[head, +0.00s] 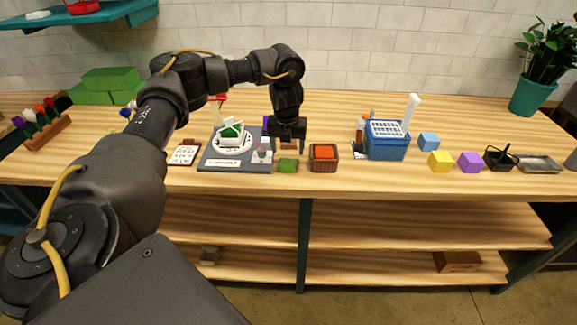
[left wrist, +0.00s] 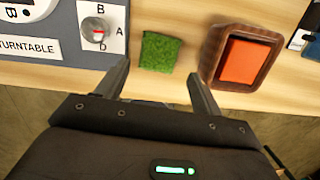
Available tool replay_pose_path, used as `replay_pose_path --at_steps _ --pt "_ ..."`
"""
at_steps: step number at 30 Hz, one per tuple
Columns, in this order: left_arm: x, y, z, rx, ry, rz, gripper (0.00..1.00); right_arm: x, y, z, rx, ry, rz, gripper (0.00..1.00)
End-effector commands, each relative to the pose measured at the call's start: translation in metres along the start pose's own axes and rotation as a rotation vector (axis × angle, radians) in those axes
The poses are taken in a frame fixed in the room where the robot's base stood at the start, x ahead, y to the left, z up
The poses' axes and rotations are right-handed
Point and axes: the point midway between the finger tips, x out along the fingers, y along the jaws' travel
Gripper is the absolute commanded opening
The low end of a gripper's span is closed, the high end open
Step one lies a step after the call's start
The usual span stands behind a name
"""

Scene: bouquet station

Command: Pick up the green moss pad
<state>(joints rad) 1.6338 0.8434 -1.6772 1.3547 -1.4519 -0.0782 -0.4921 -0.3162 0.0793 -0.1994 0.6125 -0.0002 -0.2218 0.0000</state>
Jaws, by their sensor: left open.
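The green moss pad (head: 288,165) is a small flat green square on the wooden table, near the front edge. It also shows in the left wrist view (left wrist: 160,51), lying just beyond and between the two fingers. My left gripper (head: 287,143) points down above the pad. In the left wrist view the left gripper (left wrist: 158,85) has its fingers apart, with nothing between the tips. The pad appears apart from both fingers. My right gripper is in neither view.
The grey turntable base (head: 207,160) with a dial stands left of the pad. A wooden-framed red-orange block (head: 323,157) stands close on the right. A blue crate (head: 386,145) and a yellow cube (head: 440,161) are further right. The table's front edge (head: 340,192) is near.

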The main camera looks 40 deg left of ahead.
Motion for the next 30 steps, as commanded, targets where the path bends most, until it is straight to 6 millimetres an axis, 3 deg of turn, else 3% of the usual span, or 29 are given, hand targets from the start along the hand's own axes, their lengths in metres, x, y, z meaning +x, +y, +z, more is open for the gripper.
replay_pose_path --at_steps 9,19,28,30 --pt "0.013 0.003 0.000 -0.003 0.001 0.002 0.67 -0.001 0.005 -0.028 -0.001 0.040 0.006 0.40" --pt "0.056 0.002 -0.002 -0.005 0.001 0.003 0.67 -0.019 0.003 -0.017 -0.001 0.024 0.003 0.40" --pt "0.062 0.002 -0.002 -0.005 -0.001 0.001 0.67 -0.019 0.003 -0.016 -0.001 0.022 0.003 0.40" --pt "0.062 0.002 -0.002 -0.005 -0.001 0.001 0.58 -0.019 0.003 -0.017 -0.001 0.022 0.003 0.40"
